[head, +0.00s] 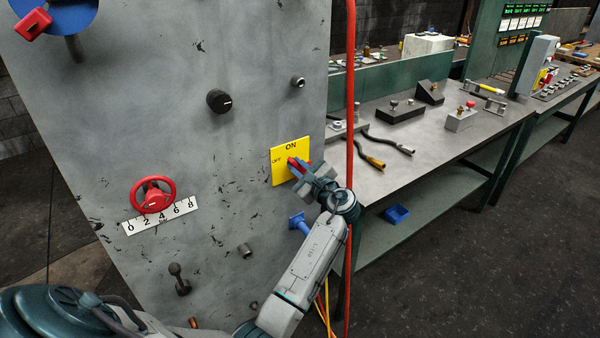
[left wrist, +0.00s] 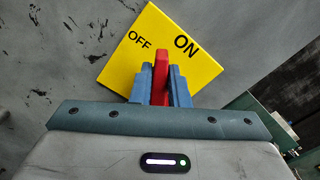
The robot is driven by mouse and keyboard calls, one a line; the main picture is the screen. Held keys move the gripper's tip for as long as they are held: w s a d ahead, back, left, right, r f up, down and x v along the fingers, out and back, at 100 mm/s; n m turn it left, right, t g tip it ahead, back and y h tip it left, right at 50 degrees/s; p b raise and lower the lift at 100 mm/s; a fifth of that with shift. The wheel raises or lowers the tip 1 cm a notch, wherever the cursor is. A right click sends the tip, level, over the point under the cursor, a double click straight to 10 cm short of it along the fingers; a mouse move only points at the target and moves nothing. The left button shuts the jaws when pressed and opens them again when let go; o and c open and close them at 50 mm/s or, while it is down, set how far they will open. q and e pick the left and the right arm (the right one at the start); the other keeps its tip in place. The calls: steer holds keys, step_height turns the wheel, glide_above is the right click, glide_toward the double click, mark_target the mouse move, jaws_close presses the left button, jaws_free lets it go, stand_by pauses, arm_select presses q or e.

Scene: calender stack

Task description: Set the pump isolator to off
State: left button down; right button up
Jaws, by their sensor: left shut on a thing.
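The pump isolator is a yellow plate (head: 279,171) on the grey panel, with ON at its top and OFF at its left in the head view. The plate also shows in the left wrist view (left wrist: 206,68), turned at an angle. Its red handle (left wrist: 162,75) points between the words OFF and ON. My left gripper (head: 300,168) is shut on the red handle, with a blue finger on each side of it (left wrist: 160,85). The fingers hide the handle's lower part and part of the plate. My right gripper is not in view.
The grey panel (head: 240,50) also carries a red handwheel (head: 153,195) over a numbered scale, a black knob (head: 219,101) and a dark lever (head: 179,279). A red vertical pipe (head: 350,60) runs close by the gripper. A workbench (head: 440,140) stands to the right.

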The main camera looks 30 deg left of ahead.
arm_select(q)
steer(key=shift+s+f+n+b, duration=0.1)
steer(key=shift+f+n+b, duration=0.3)
steer(key=shift+n, duration=0.1)
steer(key=n+b, duration=0.4)
steer(key=f+n+b, duration=0.1)
steer(key=n+b, duration=0.2)
steer(key=shift+s+a, duration=0.15)
steer(key=shift+s, duration=0.25)
steer(key=shift+f+n+b, duration=0.15)
steer(key=shift+n+b, duration=0.15)
steer(key=shift+b, duration=0.1)
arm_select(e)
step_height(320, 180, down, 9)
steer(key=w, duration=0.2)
arm_select(q)
steer(key=shift+f+n+b, duration=0.1)
steer(key=shift+n+b, duration=1)
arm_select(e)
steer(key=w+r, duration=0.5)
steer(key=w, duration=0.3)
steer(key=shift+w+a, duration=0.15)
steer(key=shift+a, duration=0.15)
arm_select(q)
steer(key=c, duration=1.4)
jaws_free()
